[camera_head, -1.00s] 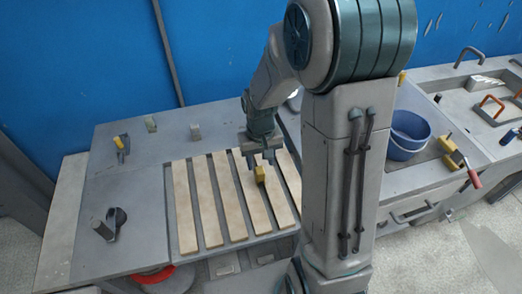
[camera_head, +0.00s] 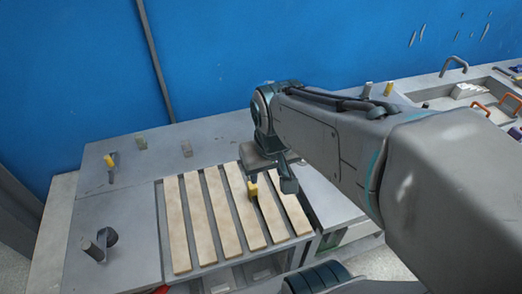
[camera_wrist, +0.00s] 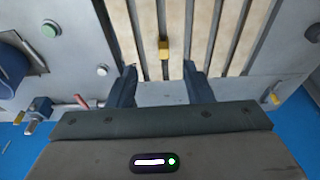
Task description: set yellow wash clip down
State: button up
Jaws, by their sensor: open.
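The yellow wash clip (camera_head: 252,190) stands on the pale slatted panel (camera_head: 223,212), towards the right-hand slats. In the wrist view the clip (camera_wrist: 164,48) shows just beyond my fingertips, roughly midway between them, with a gap to each finger. My gripper (camera_head: 271,183) is open and empty, close to the clip at the far part of the slats. Its two dark fingers also show apart in the wrist view (camera_wrist: 159,72). The clip's lower end is too small to make out clearly.
My arm hides much of the right side. A tray with orange handles (camera_head: 506,103) lies far right. A blue wall closes the back.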

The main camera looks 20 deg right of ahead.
jog(key=s, duration=0.1)
jog(key=s+r, duration=0.1)
jog(key=shift+s+d+t, duration=0.1)
jog(key=shift+s+t, duration=0.2)
jog(key=shift+s, duration=0.1)
dwell(1.1)
